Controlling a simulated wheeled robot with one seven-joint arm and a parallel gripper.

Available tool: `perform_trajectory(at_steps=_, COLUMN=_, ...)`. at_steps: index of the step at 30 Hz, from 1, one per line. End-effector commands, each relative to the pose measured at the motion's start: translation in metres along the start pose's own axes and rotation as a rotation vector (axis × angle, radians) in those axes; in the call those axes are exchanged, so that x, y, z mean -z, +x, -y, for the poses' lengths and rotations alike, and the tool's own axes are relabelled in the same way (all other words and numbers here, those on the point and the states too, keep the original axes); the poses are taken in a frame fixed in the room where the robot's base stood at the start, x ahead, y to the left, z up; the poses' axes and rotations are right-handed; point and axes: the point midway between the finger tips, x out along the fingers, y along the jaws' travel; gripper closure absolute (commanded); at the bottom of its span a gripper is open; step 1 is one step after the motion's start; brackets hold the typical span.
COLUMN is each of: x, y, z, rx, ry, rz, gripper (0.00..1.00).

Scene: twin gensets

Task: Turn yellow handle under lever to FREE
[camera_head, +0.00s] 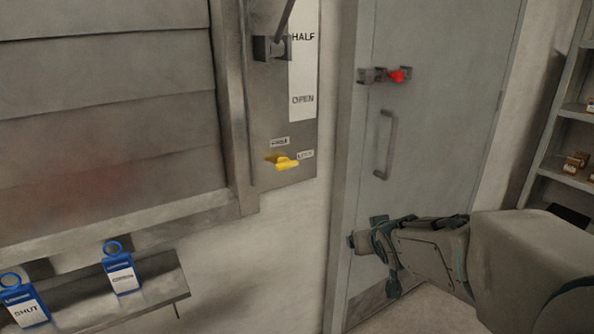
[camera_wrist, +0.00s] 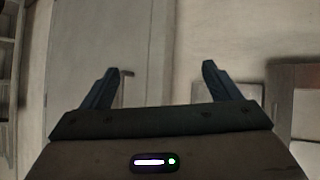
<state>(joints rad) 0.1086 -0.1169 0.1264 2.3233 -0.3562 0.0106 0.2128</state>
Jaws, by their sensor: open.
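The yellow handle (camera_head: 283,162) sits on a grey metal plate (camera_head: 284,135) beside the shutter, below the lever. My gripper (camera_head: 368,243) is open and empty, low and to the right of the handle, in front of the grey door. The wrist view shows both fingers (camera_wrist: 160,85) apart with nothing between them; the handle is not in that view.
The grey door (camera_head: 430,130) has a pull handle (camera_head: 384,145) and a latch with a red part (camera_head: 397,76). A shelf (camera_head: 90,290) at lower left holds two blue tags (camera_head: 119,270). Shelving (camera_head: 575,140) stands at far right. The wall below the plate is clear.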

Motion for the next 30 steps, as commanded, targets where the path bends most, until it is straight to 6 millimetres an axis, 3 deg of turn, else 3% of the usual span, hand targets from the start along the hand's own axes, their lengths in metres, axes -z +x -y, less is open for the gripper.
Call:
perform_trajectory(at_steps=4, x=0.048, y=0.032, z=0.026, rx=0.118, ry=-0.036, rz=-0.227, gripper=0.16)
perform_trajectory(at_steps=10, x=0.097, y=0.046, z=0.068, rx=0.327, ry=-0.049, rz=-0.492, gripper=0.16)
perform_trajectory(at_steps=15, x=0.116, y=0.043, z=0.09, rx=0.462, ry=-0.041, rz=-0.622, gripper=0.16)
perform_trajectory(at_steps=22, x=0.127, y=0.044, z=0.102, rx=0.521, ry=-0.036, rz=-0.673, gripper=0.16)
perform_trajectory(at_steps=30, x=0.154, y=0.076, z=0.126, rx=0.523, ry=-0.036, rz=-0.672, gripper=0.16)
